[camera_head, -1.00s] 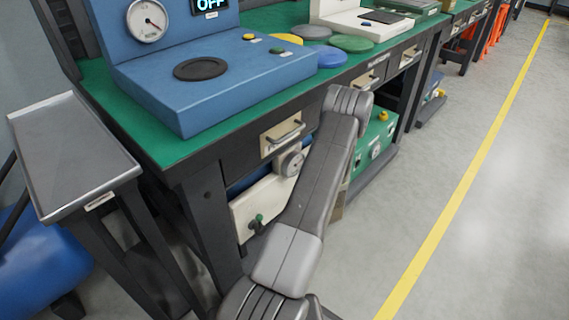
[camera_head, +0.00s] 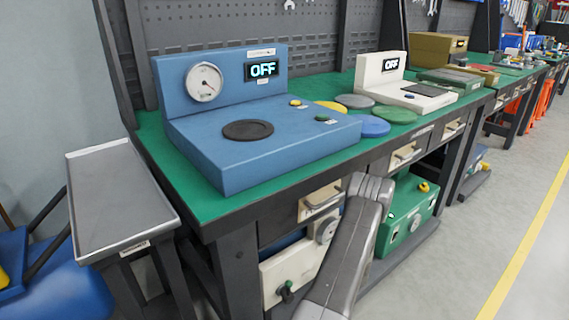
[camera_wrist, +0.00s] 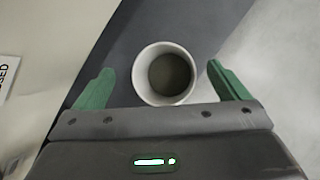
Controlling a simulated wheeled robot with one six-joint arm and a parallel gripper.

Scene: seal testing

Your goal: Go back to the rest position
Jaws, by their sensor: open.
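My gripper (camera_wrist: 160,66) shows in the wrist view with its two green fingers spread wide apart. A white round cup-like thing (camera_wrist: 139,76) with a dark inside shows between the fingers, touching neither in the picture. I cannot tell how far below the fingers it is. In the head view my arm reaches up in front of the bench, and the gripper itself is out of sight.
The green-topped bench (camera_head: 190,213) carries a blue tester (camera_head: 225,165) and a white tester (camera_head: 390,78), both reading OFF, with several coloured discs between. A grey side table (camera_head: 120,200) stands left. A green case (camera_head: 408,215) sits below. Right floor is clear.

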